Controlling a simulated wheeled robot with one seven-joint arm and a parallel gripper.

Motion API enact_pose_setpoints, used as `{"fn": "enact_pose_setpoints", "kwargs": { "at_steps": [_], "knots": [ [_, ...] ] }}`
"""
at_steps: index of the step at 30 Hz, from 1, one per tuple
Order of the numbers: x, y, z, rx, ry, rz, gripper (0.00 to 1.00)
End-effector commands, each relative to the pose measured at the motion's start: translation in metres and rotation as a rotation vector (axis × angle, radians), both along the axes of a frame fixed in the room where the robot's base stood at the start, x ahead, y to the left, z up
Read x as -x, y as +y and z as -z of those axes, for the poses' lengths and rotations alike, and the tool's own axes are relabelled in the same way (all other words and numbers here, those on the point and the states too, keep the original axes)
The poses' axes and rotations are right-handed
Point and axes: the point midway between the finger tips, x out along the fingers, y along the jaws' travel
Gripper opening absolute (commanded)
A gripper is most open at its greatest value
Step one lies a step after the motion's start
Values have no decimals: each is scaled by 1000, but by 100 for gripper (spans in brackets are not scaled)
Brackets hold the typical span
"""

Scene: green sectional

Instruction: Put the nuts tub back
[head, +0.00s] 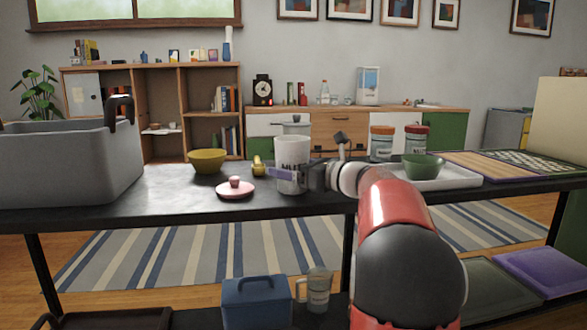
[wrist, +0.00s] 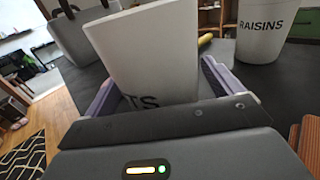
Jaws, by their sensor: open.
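The nuts tub (head: 290,153) is a white tub with dark lettering, upright on the dark table in the head view. In the wrist view the nuts tub (wrist: 150,50) fills the middle, and only "TS" of its label shows. My gripper (head: 306,177) reaches it from the right. In the wrist view my gripper (wrist: 160,75) is open, with purple fingers on either side of the tub. I cannot tell whether they touch it.
A raisins tub (wrist: 262,30) stands nearby at the right of the wrist view. A pink lid (head: 235,188), yellow bowl (head: 207,161) and grey basket (head: 70,160) are to the left. A white tray (head: 450,178) with a green bowl (head: 421,167) is at right.

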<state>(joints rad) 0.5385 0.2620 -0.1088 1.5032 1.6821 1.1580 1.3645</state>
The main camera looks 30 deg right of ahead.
Motion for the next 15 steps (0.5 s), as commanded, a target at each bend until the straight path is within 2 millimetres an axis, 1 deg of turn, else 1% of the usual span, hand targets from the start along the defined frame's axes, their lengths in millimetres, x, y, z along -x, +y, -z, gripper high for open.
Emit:
{"fn": "enact_pose_setpoints", "kwargs": {
  "at_steps": [2, 5, 15],
  "knots": [
    [1, -1, -4, 1, 0, 1, 92],
    [12, -7, -3, 1, 0, 2, 92],
    [74, -41, -4, 0, 0, 3, 92]
  ]
}}
